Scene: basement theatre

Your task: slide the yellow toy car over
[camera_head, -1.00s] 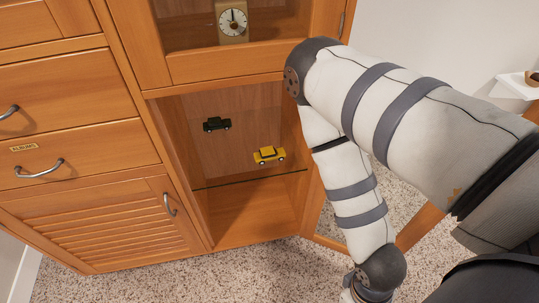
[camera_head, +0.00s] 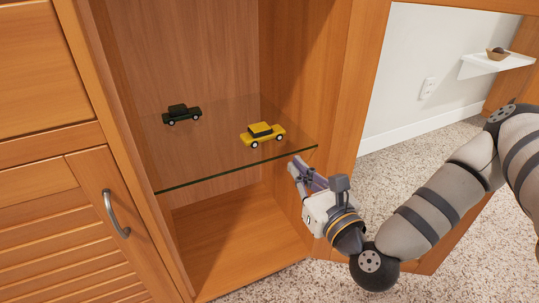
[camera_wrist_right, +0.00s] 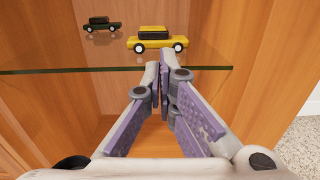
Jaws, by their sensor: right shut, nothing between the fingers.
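The yellow toy car (camera_head: 262,134) stands on the glass shelf (camera_head: 215,158) inside the open wooden cabinet, close to the shelf's front right. My right gripper (camera_head: 294,163) is just below and to the right of the car, at the front edge of the shelf near the cabinet's right wall. In the right wrist view the yellow car (camera_wrist_right: 150,40) is straight beyond the fingertips (camera_wrist_right: 159,65), which are shut and empty. The fingers look apart from the car. My left gripper is not in view.
A dark green toy car (camera_head: 182,114) stands on the same shelf to the left, farther back. The cabinet's lower compartment (camera_head: 235,235) is empty. The open door stands at the right, behind my right arm. A wall shelf (camera_head: 497,64) holds a bowl.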

